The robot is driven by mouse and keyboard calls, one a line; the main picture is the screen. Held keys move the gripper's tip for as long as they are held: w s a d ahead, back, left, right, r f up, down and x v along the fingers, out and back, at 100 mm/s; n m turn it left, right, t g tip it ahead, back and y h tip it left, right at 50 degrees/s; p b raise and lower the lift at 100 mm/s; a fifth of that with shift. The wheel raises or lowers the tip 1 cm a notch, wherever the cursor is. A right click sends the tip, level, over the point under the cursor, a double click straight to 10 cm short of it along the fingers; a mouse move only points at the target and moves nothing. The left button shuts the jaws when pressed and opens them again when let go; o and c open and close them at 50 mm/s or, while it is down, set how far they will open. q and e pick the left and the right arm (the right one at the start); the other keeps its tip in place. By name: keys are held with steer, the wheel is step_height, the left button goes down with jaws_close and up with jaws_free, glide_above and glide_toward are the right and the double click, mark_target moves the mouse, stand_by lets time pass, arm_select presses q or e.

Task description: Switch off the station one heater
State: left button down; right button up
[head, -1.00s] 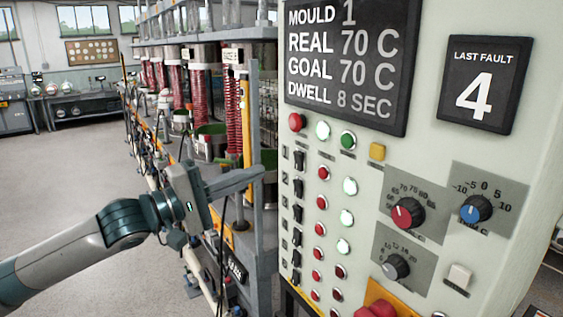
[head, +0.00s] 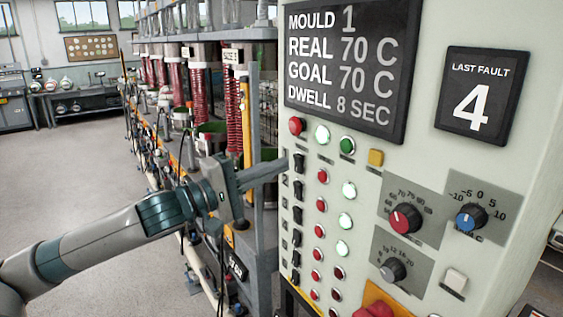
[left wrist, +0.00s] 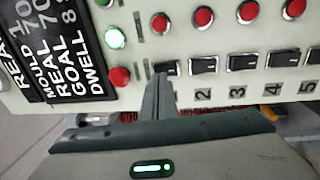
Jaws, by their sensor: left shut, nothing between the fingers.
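The grey control panel (head: 440,165) has a column of black rocker switches near its left edge. The top one, the station one switch (head: 299,163), shows in the left wrist view (left wrist: 171,68) beside the switch marked 2 (left wrist: 203,66). My left gripper (head: 284,164) is shut and empty, its fingers pointing right at the top switch. In the left wrist view its fingertips (left wrist: 160,77) overlap the near left part of that switch. I cannot tell whether they touch it. My right gripper is not in view.
Red lamps (head: 323,176) and lit white lamps (head: 349,190) stand right of the switches. A red button (head: 297,126) sits above them, and knobs (head: 405,218) lie farther right. The rack with red coils (head: 195,85) stands behind my left arm.

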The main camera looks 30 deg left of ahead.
arm_select(q)
steer(key=shift+p+x, duration=0.45)
steer(key=shift+x, duration=0.4)
